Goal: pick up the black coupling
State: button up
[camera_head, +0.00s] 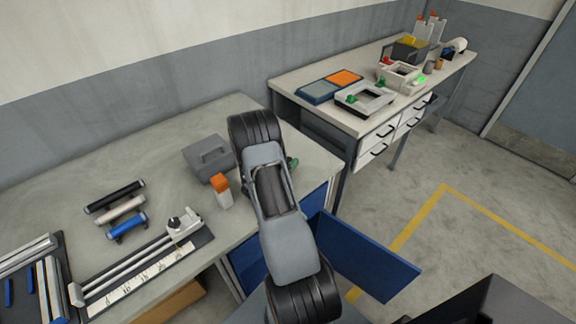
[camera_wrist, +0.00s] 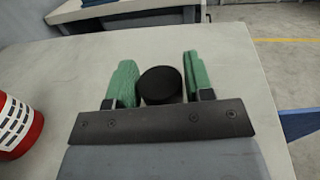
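The black coupling (camera_wrist: 160,85) is a short dark round piece in the wrist view, between the two green fingers of my gripper (camera_wrist: 162,82). A finger is close against each side of it, and I cannot tell whether both touch. The pale worktop shows around the fingers. In the head view my arm hides the coupling, and only a bit of a green fingertip (camera_head: 292,163) shows to the right of the arm.
A red item with a white label (camera_wrist: 17,125) stands left of my gripper. A second bench (camera_head: 290,84) stands beyond. The bench's right edge is close.

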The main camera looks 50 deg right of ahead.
jog(key=c, duration=0.6)
jog(key=shift+r, duration=0.1)
jog(key=shift+r, duration=0.55)
jog(key=s+a+r, duration=0.2)
jog(key=s+r, duration=0.1)
jog(key=s+a+r+p, duration=0.1)
jog(key=s+a+r, duration=0.1)
jog(key=s+r, duration=0.1)
jog(key=s+a+r, duration=0.3)
jog(key=s+r, duration=0.1)
jog(key=r, duration=0.1)
jog(key=shift+r+p, duration=0.25)
jog(key=shift+p, duration=0.05)
jog(key=p, duration=0.2)
jog(key=s+p, duration=0.1)
jog(key=shift+a+r+p, duration=0.2)
jog(key=shift+a+p, duration=0.2)
